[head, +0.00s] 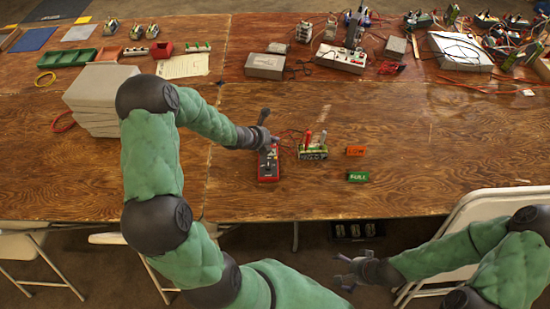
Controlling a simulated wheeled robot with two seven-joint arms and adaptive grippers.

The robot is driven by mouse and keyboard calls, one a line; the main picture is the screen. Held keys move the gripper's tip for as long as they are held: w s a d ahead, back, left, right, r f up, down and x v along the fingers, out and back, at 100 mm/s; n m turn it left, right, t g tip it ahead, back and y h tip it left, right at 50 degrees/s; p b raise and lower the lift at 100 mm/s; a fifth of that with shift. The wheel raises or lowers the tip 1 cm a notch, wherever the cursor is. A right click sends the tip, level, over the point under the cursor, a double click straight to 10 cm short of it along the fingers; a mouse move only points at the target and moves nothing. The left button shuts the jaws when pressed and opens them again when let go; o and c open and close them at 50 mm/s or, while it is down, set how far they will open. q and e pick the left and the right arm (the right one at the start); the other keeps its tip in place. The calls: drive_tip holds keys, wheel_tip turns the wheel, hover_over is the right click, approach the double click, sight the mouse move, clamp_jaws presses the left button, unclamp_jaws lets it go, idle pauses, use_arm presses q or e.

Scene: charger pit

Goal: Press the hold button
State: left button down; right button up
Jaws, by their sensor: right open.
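A small red device (268,170) with a dark face lies on the wooden table in the middle of the head view. No button marked hold can be made out on it at this size. My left gripper (268,138) is over the far end of the device and partly hides it. Whether its fingers touch the device, or are open or shut, I cannot tell. My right gripper (345,272) is open and empty, low in front of the table's near edge.
A battery-like block (313,152) with red and green tops stands right of the device. An orange LOW tag (356,151) and a green FULL tag (357,176) lie further right. Grey stacked cases (95,100) stand left. The table's right front is clear.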

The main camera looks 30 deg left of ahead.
use_arm(q)
drive_tip(key=shift+f, duration=0.2)
drive_tip(key=b, duration=0.5)
hover_over(274, 160)
drive_tip(key=f, duration=0.7)
drive_tip(key=shift+a, duration=0.2)
drive_tip(key=shift+f+b, duration=0.75)
drive_tip(key=shift+b, duration=0.1)
drive_tip(key=shift+f+b, duration=0.4)
drive_tip(key=shift+b, duration=0.2)
drive_tip(key=shift+f+b, duration=0.35)
drive_tip(key=shift+b, duration=0.15)
idle(0.6)
drive_tip(key=shift+r, duration=0.1)
drive_tip(key=shift+r+p, duration=0.45)
drive_tip(key=shift+r, duration=0.25)
